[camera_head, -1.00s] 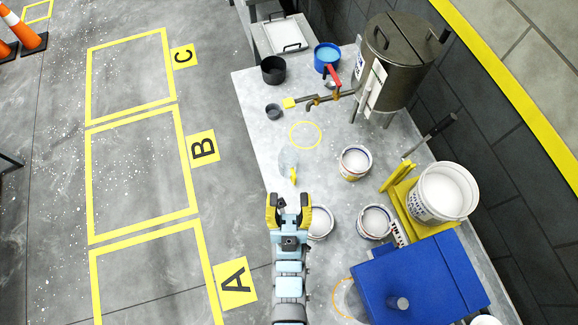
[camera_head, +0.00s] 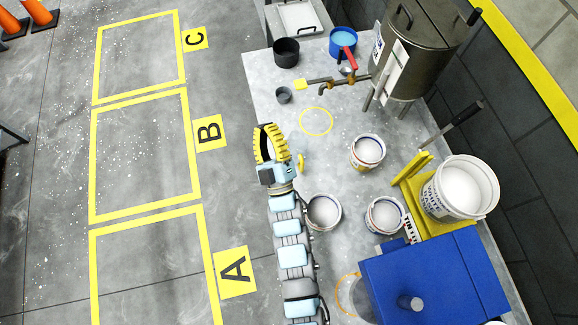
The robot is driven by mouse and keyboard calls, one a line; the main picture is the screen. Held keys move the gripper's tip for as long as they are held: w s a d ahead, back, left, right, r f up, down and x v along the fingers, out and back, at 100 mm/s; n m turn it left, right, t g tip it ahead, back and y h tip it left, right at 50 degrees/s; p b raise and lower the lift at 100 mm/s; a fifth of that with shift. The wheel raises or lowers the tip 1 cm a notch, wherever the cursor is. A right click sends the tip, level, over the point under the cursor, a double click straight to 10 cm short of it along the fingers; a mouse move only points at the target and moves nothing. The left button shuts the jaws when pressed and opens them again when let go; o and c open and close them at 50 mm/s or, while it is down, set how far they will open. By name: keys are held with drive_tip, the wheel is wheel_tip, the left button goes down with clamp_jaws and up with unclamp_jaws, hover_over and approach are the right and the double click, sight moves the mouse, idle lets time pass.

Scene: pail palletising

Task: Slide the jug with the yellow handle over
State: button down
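The jug's yellow handle (camera_head: 301,162) shows just right of my gripper, near the left edge of the grey table (camera_head: 345,185). The clear jug body is hard to make out and seems mostly hidden behind the gripper. My gripper (camera_head: 270,132) is over the table's left edge beside the handle, its yellow and black fingers pointing toward the far end. The fingers overlap in this view, so I cannot tell whether they touch or hold the jug. A yellow ring (camera_head: 316,121) is marked on the table, beyond and right of the handle.
Open paint pails stand right of my arm: one (camera_head: 368,152) farther off, two (camera_head: 323,212) (camera_head: 385,215) nearer. A metal tank (camera_head: 415,50) with a red-handled tap, a blue pot (camera_head: 343,40) and dark cups (camera_head: 286,51) stand at the far end. A blue machine (camera_head: 435,280) fills the near right.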

sight(298, 155)
drive_tip(key=w+a+f+n+g+h+b, duration=0.25)
drive_tip(key=f+n+g+b, duration=0.2)
drive_tip(key=f, duration=0.55)
drive_tip(key=w+a+f+n+g+h+b, duration=0.1)
drive_tip(key=w+a+f+n+g+b, duration=0.35)
drive_tip(key=f, duration=0.65)
drive_tip(key=s+d+f+n+g+h+b, duration=0.6)
drive_tip(key=s+d+f+n+h, duration=0.25)
drive_tip(key=f+n, duration=0.2)
drive_tip(key=shift+m, duration=0.55)
drive_tip(key=x, duration=0.3)
drive_tip(key=a+x, duration=0.1)
drive_tip(key=x, duration=0.5)
drive_tip(key=shift+w+f, duration=0.15)
drive_tip(key=shift+f, duration=0.45)
drive_tip(key=shift+w+d, duration=0.2)
drive_tip(key=shift+w, duration=0.3)
drive_tip(key=shift+w+d, duration=0.2)
drive_tip(key=shift+w, duration=0.3)
drive_tip(key=shift+w+d, duration=0.2)
drive_tip(key=shift+w, duration=0.25)
drive_tip(key=shift+w+d, duration=0.2)
drive_tip(key=shift+w, duration=0.2)
